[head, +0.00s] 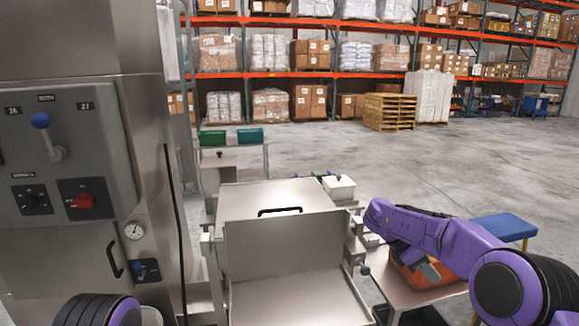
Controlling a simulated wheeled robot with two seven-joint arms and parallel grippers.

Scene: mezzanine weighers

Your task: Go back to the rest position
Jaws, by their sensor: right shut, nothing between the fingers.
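My right arm comes in from the right, its purple links bent above a steel side table (400,293). My right gripper (429,270) is partly hidden below the purple forearm. It is small and dark against an orange container (444,274), and it is shut with nothing in it. I cannot tell whether it touches the container. Only a purple and black joint of my left arm shows at the bottom left edge; the left gripper is out of the picture.
A steel cabinet (60,250) with a blue-knobbed lever and a red switch stands close on the left. A steel machine with an open tray (290,300) and black-handled lid (265,198) is ahead. A blue-topped bench (503,227) stands right. Open concrete floor lies beyond, before pallet racks.

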